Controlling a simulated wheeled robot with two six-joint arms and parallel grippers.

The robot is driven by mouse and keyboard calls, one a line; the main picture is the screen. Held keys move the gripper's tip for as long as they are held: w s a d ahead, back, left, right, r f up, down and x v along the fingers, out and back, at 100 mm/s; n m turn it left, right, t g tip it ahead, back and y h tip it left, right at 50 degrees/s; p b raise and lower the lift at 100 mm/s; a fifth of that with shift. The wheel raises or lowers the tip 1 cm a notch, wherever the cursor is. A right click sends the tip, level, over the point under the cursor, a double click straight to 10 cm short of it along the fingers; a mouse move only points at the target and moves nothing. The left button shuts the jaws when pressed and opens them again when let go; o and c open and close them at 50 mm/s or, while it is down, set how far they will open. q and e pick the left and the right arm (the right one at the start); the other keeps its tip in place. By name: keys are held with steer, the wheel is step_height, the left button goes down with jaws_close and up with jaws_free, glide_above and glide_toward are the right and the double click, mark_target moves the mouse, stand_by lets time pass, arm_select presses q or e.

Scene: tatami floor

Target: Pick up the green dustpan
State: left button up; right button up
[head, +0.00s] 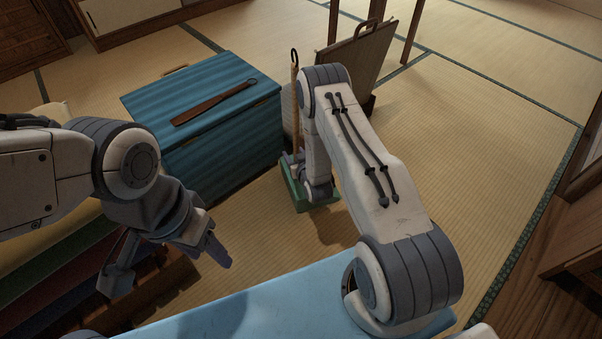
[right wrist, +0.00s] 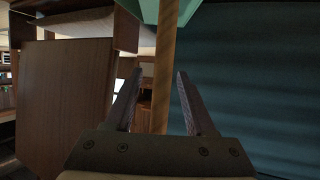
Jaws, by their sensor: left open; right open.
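The green dustpan (head: 327,205) stands on the tatami by the chest's right side, partly hidden behind my right arm. Its wooden handle (head: 296,100) rises upright to a dark hook. My right gripper (head: 291,160) is low beside the handle, mostly hidden by its own arm in the head view. In the right wrist view, the open fingers (right wrist: 153,75) appear on either side of the handle (right wrist: 167,45); I see no contact. The green pan (right wrist: 150,10) shows at that view's top edge. My left gripper (head: 168,266) is open and empty at the lower left.
A blue chest (head: 225,143) stands left of the dustpan, with a brown shoehorn-like tool (head: 213,102) on its lid. A tan panel-sided holder (head: 362,55) stands behind my right arm. Open tatami (head: 470,140) lies to the right.

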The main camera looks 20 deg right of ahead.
steer(key=shift+w, duration=0.1)
steer(key=shift+c, duration=0.3)
jaws_close()
stand_by(1.1)
